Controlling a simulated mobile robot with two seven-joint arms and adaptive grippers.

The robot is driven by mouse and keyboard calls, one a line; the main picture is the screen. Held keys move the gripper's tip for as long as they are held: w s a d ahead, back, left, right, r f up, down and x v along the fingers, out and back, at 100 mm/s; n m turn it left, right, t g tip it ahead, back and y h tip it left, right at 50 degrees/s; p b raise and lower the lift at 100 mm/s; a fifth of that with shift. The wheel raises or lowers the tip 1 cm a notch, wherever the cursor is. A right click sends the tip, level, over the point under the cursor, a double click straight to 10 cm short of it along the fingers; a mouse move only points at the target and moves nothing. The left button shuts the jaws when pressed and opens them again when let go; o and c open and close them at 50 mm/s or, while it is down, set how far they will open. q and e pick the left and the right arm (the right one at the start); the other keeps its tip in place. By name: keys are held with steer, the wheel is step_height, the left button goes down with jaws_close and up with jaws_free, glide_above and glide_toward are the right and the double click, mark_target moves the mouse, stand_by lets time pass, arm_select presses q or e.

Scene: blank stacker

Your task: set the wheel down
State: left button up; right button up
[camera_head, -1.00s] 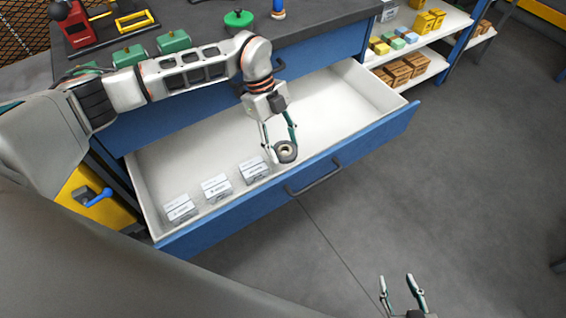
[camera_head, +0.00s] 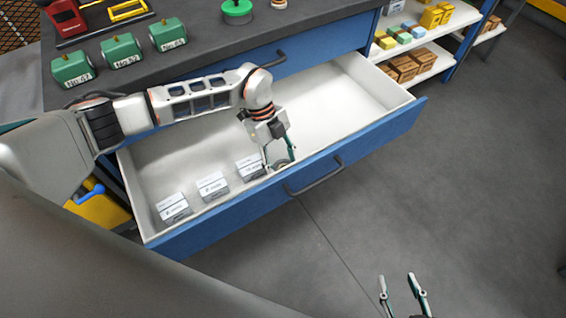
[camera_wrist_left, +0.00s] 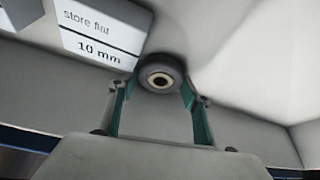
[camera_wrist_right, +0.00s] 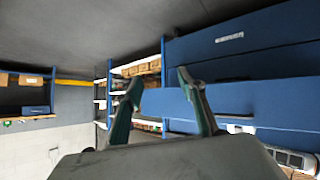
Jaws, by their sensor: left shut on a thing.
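The wheel (camera_wrist_left: 160,75) is a small dark grey disc with a pale hub and a dark centre hole. My left gripper (camera_head: 280,163) is shut on it inside the open drawer, low by the drawer's front wall. The wheel (camera_head: 281,165) is partly hidden by the fingers in the head view. In the left wrist view it sits between the two green fingertips, beside a label reading "store flat 10 mm" (camera_wrist_left: 98,32). Whether it touches the drawer floor I cannot tell. My right gripper (camera_head: 404,284) is open and empty over the floor, outside the drawer.
The open drawer (camera_head: 345,100) has a white inside and a blue front with a dark handle (camera_head: 315,178). Three labelled card holders stand left of the wheel, one close to it. The drawer's right part is empty. Green numbered blocks (camera_head: 121,50) stand on the bench.

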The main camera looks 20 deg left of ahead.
arm_select(q)
steer(key=o, duration=1.2)
steer(key=shift+f, duration=0.1)
steer(key=shift+o, duration=0.2)
steer(key=p+v, duration=0.1)
steer(key=v, duration=0.6)
steer(key=shift+r+p, duration=0.35)
steer(key=shift+a, duration=0.1)
